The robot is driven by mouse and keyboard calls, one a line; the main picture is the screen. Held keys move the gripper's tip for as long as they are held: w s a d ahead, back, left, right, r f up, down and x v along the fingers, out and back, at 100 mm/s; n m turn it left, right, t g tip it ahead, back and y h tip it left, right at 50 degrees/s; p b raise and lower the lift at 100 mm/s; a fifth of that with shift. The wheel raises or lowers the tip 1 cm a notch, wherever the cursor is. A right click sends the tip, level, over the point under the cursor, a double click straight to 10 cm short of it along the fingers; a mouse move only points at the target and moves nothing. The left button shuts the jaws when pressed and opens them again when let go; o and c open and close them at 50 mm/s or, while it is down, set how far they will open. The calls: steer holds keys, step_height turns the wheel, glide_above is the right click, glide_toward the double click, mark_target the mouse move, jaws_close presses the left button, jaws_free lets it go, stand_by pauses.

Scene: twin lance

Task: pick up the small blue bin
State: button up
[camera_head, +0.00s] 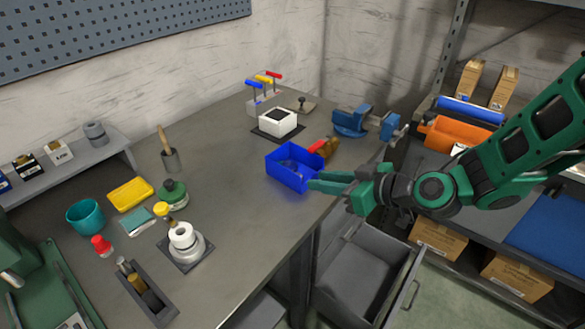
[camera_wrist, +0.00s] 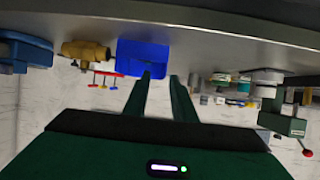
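The small blue bin (camera_head: 290,178) stands upright on the grey workbench (camera_head: 225,215), near its right front edge. Something dark lies inside it, too small to make out. My gripper (camera_head: 312,180) reaches in from the right, with its green fingertips at the bin's right corner. The wrist view is upside down and shows the bin (camera_wrist: 140,51) just beyond the fingertips. There my gripper (camera_wrist: 161,77) is open with a clear gap. One finger overlaps the bin and the other lies just past its side. I cannot tell whether they touch it.
A red-handled brass valve (camera_head: 328,147) stands close behind the bin. A blue vise (camera_head: 352,121) is further back, and a white box (camera_head: 277,122) stands behind the bin. An open grey drawer (camera_head: 365,265) juts out below the bench edge.

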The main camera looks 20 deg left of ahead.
mark_target(288, 184)
steer(key=shift+y, duration=0.3)
steer(key=x, duration=0.6)
steer(key=shift+s+a+r, duration=0.25)
steer(key=shift+a+r, duration=0.05)
steer(key=shift+a, duration=0.1)
steer(key=shift+x, duration=2.8)
steer(key=shift+w+r, duration=0.1)
steer(key=shift+r, duration=0.05)
jaws_close()
